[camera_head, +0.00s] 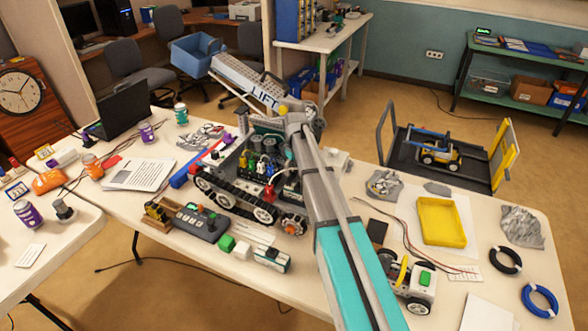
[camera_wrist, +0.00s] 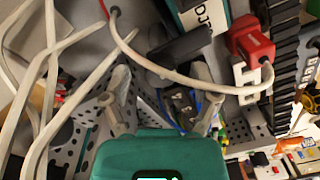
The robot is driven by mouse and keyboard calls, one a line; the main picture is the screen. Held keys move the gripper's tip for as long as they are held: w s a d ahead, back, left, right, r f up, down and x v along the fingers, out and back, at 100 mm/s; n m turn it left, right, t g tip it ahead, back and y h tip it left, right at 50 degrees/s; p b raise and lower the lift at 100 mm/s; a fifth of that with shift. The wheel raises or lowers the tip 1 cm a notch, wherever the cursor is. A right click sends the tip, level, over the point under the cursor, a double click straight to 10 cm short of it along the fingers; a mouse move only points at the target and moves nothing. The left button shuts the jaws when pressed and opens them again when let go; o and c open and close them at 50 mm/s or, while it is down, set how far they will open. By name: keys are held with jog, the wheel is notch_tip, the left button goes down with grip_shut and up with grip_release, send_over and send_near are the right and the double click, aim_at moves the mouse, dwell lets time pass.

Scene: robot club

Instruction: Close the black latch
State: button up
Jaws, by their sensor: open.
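A tracked robot (camera_head: 247,190) stands on the long white table, with a tilted grey panel (camera_head: 242,82) marked LIFT at its back. My gripper (camera_wrist: 160,80) is over the robot's deck; its two fingers are apart with nothing clearly held between them. A dark bar-like piece (camera_wrist: 182,46), perhaps the black latch, lies just beyond the fingertips in the wrist view. I cannot tell whether it touches a finger or how the latch is set. In the head view my arm and wrist hide this part of the robot.
Pale cables (camera_wrist: 45,75) and a red connector (camera_wrist: 250,45) lie close around my fingers. A controller (camera_head: 200,221), a small white rover (camera_head: 411,283) and a yellow tray (camera_head: 441,222) are on the table. A laptop (camera_head: 119,112) stands at its left.

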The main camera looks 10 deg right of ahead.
jog(key=shift+m, duration=0.4)
